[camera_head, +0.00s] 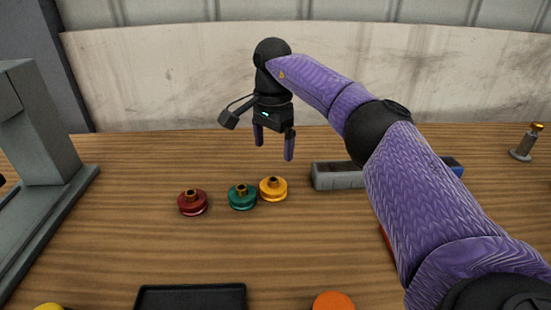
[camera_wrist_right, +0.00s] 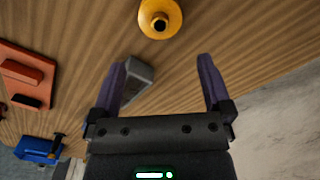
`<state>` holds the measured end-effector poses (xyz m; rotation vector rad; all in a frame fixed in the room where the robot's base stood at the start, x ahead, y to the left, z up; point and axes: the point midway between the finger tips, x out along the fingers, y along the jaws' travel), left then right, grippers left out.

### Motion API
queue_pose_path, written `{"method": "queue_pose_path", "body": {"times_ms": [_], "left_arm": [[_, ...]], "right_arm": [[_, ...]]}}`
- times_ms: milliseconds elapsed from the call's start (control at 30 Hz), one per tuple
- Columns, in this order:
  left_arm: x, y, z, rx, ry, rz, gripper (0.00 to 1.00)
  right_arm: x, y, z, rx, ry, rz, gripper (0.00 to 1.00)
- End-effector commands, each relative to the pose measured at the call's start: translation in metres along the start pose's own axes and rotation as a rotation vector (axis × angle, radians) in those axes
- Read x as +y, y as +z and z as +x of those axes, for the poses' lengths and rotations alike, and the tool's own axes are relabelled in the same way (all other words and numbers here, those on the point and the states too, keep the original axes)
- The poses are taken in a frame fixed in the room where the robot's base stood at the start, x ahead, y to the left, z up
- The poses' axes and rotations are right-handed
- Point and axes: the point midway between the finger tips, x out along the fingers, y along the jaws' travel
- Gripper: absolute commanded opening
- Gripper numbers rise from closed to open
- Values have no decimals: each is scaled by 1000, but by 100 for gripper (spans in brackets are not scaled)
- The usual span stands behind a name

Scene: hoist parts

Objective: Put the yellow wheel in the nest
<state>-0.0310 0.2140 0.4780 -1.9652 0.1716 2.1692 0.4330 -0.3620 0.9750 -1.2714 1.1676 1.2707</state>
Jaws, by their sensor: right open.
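My right gripper (camera_head: 274,148) is open and empty, pointing down above and behind the yellow wheel. In the right wrist view the wheel lies beyond the gap between the fingers (camera_wrist_right: 162,64), apart from both. I cannot tell which thing is the nest. My left gripper is not seen.
A red wheel (camera_head: 193,202) stands left of the green one. A grey block (camera_head: 338,176) lies right of the yellow wheel, partly behind my arm. A black tray (camera_head: 190,290) and an orange disc (camera_head: 333,302) are in front. A grey stand (camera_head: 45,125) rises at left; a post (camera_head: 523,145) stands far right.

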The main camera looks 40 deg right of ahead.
Motion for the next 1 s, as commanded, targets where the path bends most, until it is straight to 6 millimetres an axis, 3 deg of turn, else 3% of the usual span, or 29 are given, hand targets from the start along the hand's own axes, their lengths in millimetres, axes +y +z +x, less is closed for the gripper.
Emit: {"method": "queue_pose_path", "body": {"times_ms": [33,133,533,1000], "left_arm": [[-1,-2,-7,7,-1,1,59],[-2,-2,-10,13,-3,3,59],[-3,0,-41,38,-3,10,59],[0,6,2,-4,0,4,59]], "right_arm": [[0,0,-12,1,-3,1,100],[0,0,-17,9,-1,-9,100],[19,29,9,370,-91,-493,100],[4,7,94,383,-97,-515,100]]}}
